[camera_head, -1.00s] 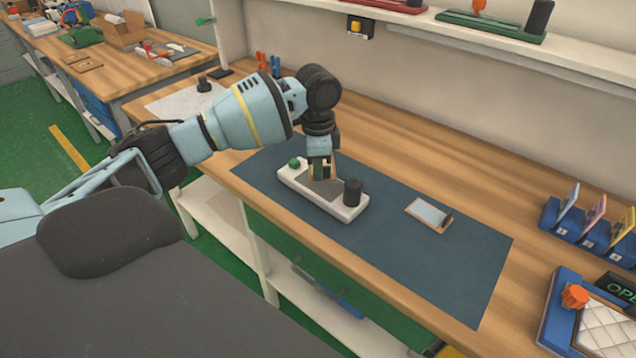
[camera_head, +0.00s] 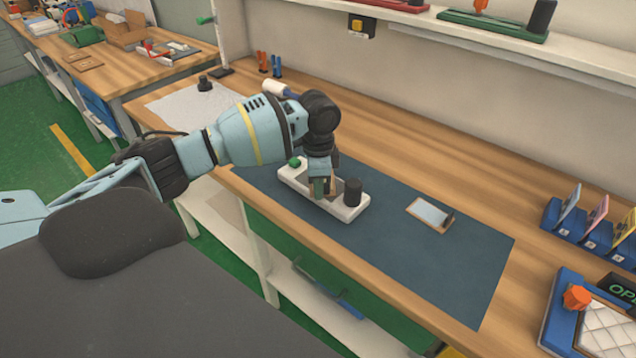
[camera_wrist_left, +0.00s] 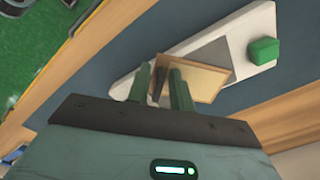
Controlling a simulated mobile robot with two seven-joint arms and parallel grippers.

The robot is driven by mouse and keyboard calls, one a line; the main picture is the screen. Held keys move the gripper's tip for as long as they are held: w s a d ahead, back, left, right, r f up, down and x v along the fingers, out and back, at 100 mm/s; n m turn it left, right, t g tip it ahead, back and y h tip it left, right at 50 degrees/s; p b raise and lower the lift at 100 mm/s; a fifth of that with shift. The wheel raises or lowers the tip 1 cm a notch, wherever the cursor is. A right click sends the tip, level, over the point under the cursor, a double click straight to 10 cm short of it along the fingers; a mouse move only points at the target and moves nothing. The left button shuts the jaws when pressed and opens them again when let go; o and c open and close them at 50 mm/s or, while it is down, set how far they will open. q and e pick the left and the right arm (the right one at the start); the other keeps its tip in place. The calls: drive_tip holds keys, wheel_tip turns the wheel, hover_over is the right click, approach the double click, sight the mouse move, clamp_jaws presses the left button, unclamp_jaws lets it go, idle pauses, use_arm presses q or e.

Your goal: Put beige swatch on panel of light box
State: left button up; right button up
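The light box (camera_head: 296,181) is a long white case on the dark mat, with a green knob (camera_head: 295,162) at one end and a black cylinder (camera_head: 352,192) at the other. Its grey panel (camera_wrist_left: 214,52) shows partly in the left wrist view. My left gripper (camera_head: 322,189) points down over the middle of the box. In the left wrist view its green fingers (camera_wrist_left: 158,76) appear shut on the beige swatch (camera_wrist_left: 206,82), which overlaps the panel. I cannot tell whether the swatch touches the panel. My right gripper is out of view.
A small framed plate (camera_head: 430,213) lies on the dark mat (camera_head: 440,265) to the right of the box. A blue rack (camera_head: 590,235) with coloured cards stands at the right, beside a blue tray (camera_head: 548,345). The mat between them is clear.

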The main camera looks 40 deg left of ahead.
use_arm(q)
drive_tip(key=shift+o, duration=0.3)
wheel_tip(320, 180, up, 12)
drive_tip(key=shift+r+p, duration=0.2)
drive_tip(key=shift+p, duration=0.2)
